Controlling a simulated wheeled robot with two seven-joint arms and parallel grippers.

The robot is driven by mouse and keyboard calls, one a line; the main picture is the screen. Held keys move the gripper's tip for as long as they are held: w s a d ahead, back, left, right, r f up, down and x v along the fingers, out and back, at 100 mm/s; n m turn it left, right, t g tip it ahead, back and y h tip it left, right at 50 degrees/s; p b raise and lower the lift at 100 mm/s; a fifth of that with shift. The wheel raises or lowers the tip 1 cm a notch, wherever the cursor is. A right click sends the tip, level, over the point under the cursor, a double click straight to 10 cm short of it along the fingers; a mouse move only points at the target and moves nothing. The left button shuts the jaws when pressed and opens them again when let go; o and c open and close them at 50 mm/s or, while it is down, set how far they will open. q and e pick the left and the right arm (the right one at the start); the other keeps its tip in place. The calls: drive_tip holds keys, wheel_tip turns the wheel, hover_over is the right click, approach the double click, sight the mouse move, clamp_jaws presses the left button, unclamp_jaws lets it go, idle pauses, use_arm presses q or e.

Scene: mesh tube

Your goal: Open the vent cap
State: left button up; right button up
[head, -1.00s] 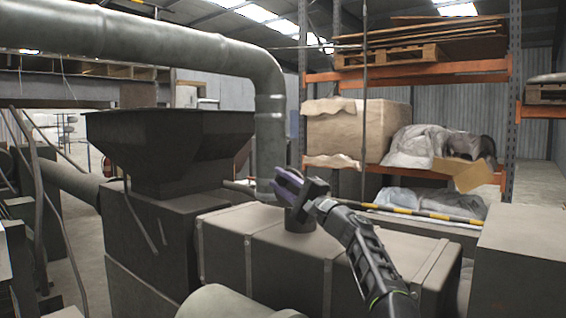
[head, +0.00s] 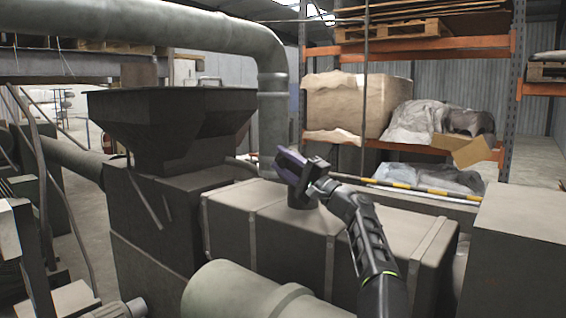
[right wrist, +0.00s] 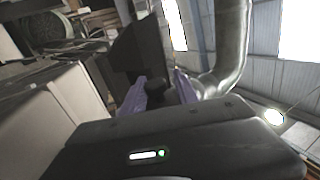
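A short dark vent pipe (head: 302,197) stands on top of the brown ribbed box (head: 285,232) in the head view. My right gripper (head: 290,166) is over the top of this pipe and hides it, so the vent cap does not show clearly there. In the right wrist view, the purple fingers of my right gripper (right wrist: 162,80) are spread apart. A dark rounded piece (right wrist: 168,93), which looks like the cap or pipe top, shows between them. I cannot tell whether the fingers touch it. My left gripper is not in view.
A dark hopper (head: 170,115) stands left of the box, with a large grey duct (head: 272,110) behind. A pale cylinder (head: 235,292) lies in front, and a grey block (head: 515,240) stands at the right. Shelving (head: 425,50) with wrapped goods is at the back.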

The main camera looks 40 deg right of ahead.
drive_tip(key=shift+s+d+f+b, duration=0.1)
drive_tip(key=shift+s+f+b, duration=0.15)
drive_tip(key=shift+b, duration=0.3)
drive_tip(key=b+v, duration=0.4)
drive_tip(key=b, duration=0.1)
drive_tip(key=shift+s+d+r, duration=0.1)
drive_tip(key=shift+s+r, duration=0.2)
drive_tip(key=shift+s, duration=0.15)
drive_tip(key=b, duration=0.4)
approach(287, 161)
drive_tip(key=shift+s+d+r, duration=0.2)
drive_tip(key=shift+s+r, duration=0.45)
drive_tip(key=shift+r, duration=0.15)
drive_tip(key=shift+s+d+r, duration=0.15)
drive_tip(key=shift+s+r, duration=0.5)
drive_tip(key=shift+r, duration=0.15)
